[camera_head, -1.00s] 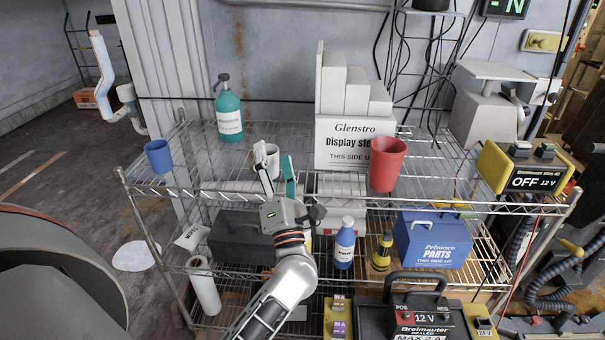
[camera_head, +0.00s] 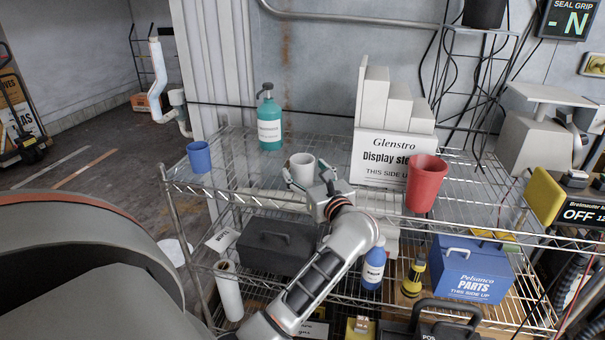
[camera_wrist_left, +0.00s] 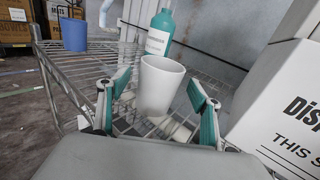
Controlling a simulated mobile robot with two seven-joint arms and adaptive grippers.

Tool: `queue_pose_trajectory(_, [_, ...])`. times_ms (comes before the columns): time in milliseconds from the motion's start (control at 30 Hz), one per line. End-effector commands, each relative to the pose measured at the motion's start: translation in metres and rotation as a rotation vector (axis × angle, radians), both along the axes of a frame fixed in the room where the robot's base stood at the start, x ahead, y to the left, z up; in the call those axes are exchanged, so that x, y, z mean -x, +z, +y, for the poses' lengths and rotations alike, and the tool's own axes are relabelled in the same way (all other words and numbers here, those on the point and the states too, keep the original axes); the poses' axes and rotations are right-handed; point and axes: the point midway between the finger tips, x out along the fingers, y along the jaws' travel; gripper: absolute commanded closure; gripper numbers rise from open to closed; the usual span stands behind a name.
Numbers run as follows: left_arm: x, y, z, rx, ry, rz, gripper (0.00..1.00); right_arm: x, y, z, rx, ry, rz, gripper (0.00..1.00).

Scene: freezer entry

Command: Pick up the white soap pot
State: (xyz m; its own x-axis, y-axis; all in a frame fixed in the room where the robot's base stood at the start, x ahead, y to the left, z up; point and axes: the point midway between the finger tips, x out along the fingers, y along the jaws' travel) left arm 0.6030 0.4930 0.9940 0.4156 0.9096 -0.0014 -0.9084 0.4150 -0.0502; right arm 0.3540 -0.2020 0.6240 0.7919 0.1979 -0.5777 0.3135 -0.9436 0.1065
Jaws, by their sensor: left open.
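The white soap pot (camera_head: 302,166) stands upright on the top wire shelf (camera_head: 245,197), between the teal pump bottle and the white display box. My left gripper (camera_head: 307,181) is open at the near side of the pot, with a finger on each side of its lower part. In the left wrist view, the pot (camera_wrist_left: 162,88) stands between the two teal-padded fingers, with gaps visible on both sides. I cannot tell how far the fingers reach along it. The pot's lower front is partly hidden by the gripper in the head view. My right gripper is not in view.
A teal pump bottle (camera_head: 270,122) stands behind the pot, a blue cup (camera_head: 199,157) to the left. A white display box (camera_head: 385,158) and a red cup (camera_head: 425,183) stand to the right. The shelf is bare between blue cup and pot.

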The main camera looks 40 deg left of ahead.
Motion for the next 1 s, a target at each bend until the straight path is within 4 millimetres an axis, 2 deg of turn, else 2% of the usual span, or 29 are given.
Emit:
queue_pose_trajectory(133, [-0.006,0.001,0.015,-0.003,0.001,0.001,0.36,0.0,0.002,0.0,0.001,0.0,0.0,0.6])
queue_pose_trajectory(400, [-0.007,0.0,0.018,-0.002,0.0,0.001,0.36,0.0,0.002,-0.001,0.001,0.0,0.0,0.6])
queue_pose_trajectory(433, [-0.007,0.0,0.018,-0.002,0.0,0.001,0.38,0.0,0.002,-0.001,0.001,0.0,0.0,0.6])
queue_pose_trajectory(500, [-0.007,0.0,0.018,-0.002,0.0,0.001,0.56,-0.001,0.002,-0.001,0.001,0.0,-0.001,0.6])
queue_pose_trajectory(600, [-0.007,0.0,0.017,-0.002,0.0,0.001,0.77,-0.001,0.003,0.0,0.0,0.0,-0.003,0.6])
queue_pose_trajectory(1000, [-0.007,0.004,0.017,-0.002,0.0,0.0,0.77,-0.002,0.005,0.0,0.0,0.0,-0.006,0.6])
